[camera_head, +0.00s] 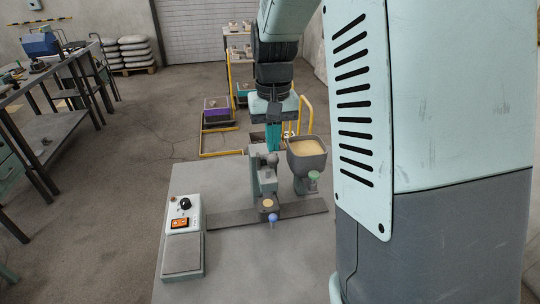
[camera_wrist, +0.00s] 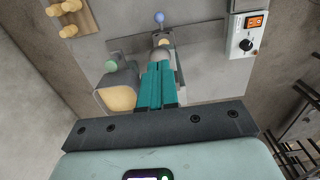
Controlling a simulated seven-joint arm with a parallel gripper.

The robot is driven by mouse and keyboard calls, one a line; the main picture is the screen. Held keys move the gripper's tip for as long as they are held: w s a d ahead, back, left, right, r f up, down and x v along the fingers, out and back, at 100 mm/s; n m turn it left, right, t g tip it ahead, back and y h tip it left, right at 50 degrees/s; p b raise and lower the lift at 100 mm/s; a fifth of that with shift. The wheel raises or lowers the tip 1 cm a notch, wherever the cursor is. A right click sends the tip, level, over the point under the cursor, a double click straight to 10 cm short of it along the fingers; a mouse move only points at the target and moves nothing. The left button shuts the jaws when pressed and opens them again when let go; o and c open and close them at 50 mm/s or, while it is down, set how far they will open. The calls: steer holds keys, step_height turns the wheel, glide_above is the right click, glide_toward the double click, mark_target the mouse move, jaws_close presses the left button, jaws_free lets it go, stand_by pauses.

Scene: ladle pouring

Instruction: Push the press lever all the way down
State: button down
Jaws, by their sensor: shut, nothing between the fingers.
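The press (camera_head: 264,183) is a grey-green upright on a dark base strip on the table. A grey rounded part (camera_head: 272,159), which looks like the end of its lever, is at the top of the press. My gripper (camera_head: 273,149) points down with its teal fingers together, right over this rounded part. In the wrist view the fingertips (camera_wrist: 158,66) overlap the grey rounded part (camera_wrist: 161,53); I cannot tell whether they touch. A round tan-filled cup (camera_head: 268,203) sits low at the front of the press, with a blue ball knob (camera_head: 273,218) in front of it.
A grey hopper (camera_head: 307,166) of tan material with a green knob (camera_head: 314,175) stands close to the right. The table (camera_head: 235,262) is clear in front. A wooden peg piece (camera_wrist: 68,18) shows in the wrist view.

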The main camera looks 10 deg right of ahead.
mark_target(274, 158)
stand_by(0.3)
steer(key=shift+f, duration=0.7)
steer(key=shift+f, duration=0.15)
steer(key=shift+s+f, duration=0.4)
steer(key=shift+f, duration=0.3)
